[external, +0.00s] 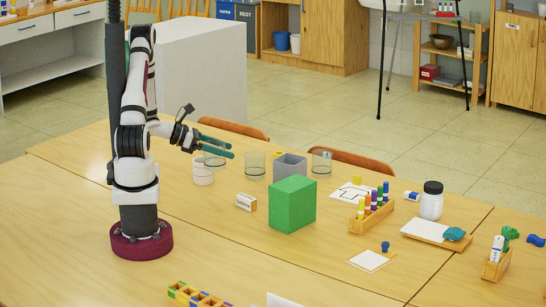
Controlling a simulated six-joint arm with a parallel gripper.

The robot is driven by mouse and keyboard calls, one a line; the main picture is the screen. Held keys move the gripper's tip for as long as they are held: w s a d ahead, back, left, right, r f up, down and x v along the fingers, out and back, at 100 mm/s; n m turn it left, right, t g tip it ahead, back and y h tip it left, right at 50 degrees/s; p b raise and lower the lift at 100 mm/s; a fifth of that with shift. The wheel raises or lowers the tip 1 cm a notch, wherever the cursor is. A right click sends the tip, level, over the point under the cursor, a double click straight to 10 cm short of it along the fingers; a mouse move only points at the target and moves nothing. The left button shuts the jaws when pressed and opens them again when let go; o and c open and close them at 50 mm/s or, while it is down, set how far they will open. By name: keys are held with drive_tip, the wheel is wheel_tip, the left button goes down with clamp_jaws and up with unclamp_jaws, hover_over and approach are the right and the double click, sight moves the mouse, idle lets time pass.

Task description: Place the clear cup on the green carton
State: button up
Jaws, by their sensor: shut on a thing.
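The green carton (292,205) stands upright on the wooden table, right of my arm. My gripper (231,151) is left of and behind the carton, its dark green fingers pointing right. It is shut on a clear cup (214,161), which shows just below the fingers and is partly hidden by them. I cannot tell whether this cup's base is clear of the table. Two more clear cups stand apart on the table, one (255,166) left of a grey box and one (321,164) right of it.
A white cup (203,174) stands just left of and below the held cup. The grey open box (290,167) is behind the carton, and a small white-and-tan block (246,202) is to its left. A wooden marker holder (371,214) and a white jar (431,202) stand to the right.

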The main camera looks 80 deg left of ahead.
drive_tip(key=shift+r, duration=0.4)
drive_tip(key=shift+w+d+r, duration=0.15)
drive_tip(key=shift+w, duration=0.05)
drive_tip(key=w+d+r+m+h, duration=0.3)
drive_tip(key=w+d+r, duration=0.3)
drive_tip(key=w+d, duration=0.65)
drive_tip(key=w+d+r+m+g+h, duration=0.1)
drive_tip(key=d+r+h, duration=0.15)
drive_tip(key=d, duration=0.65)
drive_tip(key=w+d+r+m+h, duration=0.15)
drive_tip(key=d+r, duration=0.25)
drive_tip(key=d, duration=0.6)
hover_over(302, 184)
drive_tip(key=shift+g+y, duration=0.3)
drive_tip(key=shift+y, duration=0.1)
drive_tip(key=shift+d+f, duration=0.15)
drive_tip(key=shift+f, duration=5.1)
drive_tip(key=shift+f, duration=0.1)
